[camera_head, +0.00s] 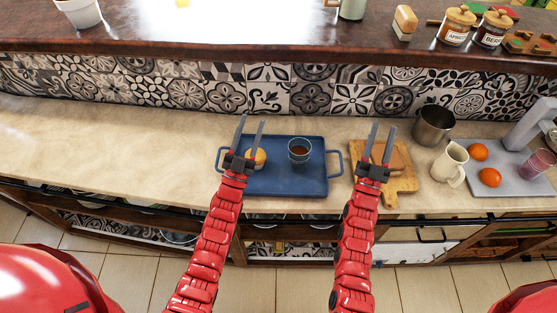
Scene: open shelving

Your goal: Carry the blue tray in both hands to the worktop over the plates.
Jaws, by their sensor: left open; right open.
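The blue tray (283,178) lies flat on the beige worktop (130,155) and has a handle at its left end and one at its right end. A yellow-brown round item (257,158) and a cup of dark drink (299,151) stand on it. My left gripper (250,126) is open above the tray's left part, and its arm covers part of the left end. My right gripper (380,132) is open to the right of the tray, over a wooden board (402,184). Neither gripper holds anything. Plates are only faintly seen below the worktop.
Right of the board stand a metal pot (433,126), a cream jug (450,164) and a grey tray (500,180) with oranges and a glass. A raised dark ledge (230,44) with jars runs behind the tiles. The worktop left of the blue tray is clear.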

